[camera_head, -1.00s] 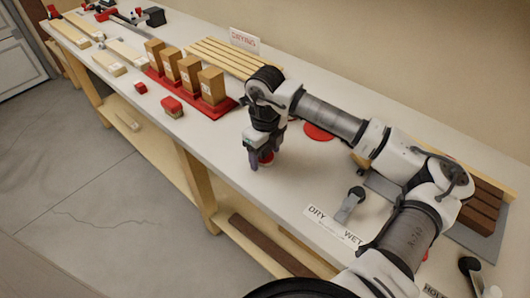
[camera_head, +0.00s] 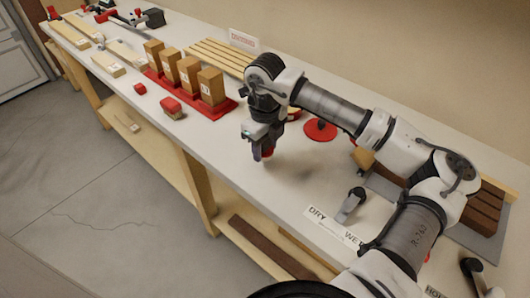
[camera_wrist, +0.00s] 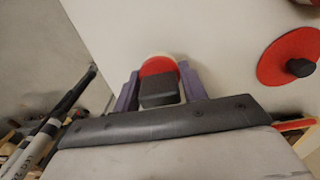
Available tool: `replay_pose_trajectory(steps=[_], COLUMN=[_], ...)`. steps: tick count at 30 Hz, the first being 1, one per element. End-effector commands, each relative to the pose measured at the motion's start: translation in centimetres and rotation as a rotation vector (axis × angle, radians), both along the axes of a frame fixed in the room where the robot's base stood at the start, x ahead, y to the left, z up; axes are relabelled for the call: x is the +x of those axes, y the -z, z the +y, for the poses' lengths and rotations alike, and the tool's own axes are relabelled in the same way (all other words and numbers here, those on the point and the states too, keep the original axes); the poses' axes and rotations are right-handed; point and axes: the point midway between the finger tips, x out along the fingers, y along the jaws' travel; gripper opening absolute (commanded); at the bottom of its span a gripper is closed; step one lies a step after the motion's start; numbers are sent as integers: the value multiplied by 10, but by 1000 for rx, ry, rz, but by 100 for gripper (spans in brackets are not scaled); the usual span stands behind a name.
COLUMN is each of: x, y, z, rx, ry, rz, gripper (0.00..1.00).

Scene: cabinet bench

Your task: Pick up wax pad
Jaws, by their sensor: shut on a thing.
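The wax pad, a round red pad with a pale lower edge and a dark block-shaped grip, sits between my fingers in the wrist view (camera_wrist: 158,68). In the head view only a bit of its red shows (camera_head: 268,153) below my fingers. My gripper (camera_head: 263,151) is shut on the pad's dark grip, with a purple-grey finger on each side in the wrist view (camera_wrist: 155,88). The pad is over the white bench top near its front edge; I cannot tell exactly how high above it.
A red disc with a black knob (camera_head: 320,130) lies to the right of my gripper. A red rack (camera_head: 210,106) with wooden blocks stands to the left, with a small red-topped block (camera_head: 172,108) in front. A DRY/WET label (camera_head: 335,226) lies nearer me.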

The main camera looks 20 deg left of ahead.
Motion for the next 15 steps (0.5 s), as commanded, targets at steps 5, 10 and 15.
replay_pose_trajectory(steps=[5, 10, 15], x=[1, 0, 1], y=[-41, -92, -135], z=[0, 1, 0], rx=[-1, -1, -1], ry=[0, 0, 2], rz=[-7, -7, -4], gripper=[20, 20, 20])
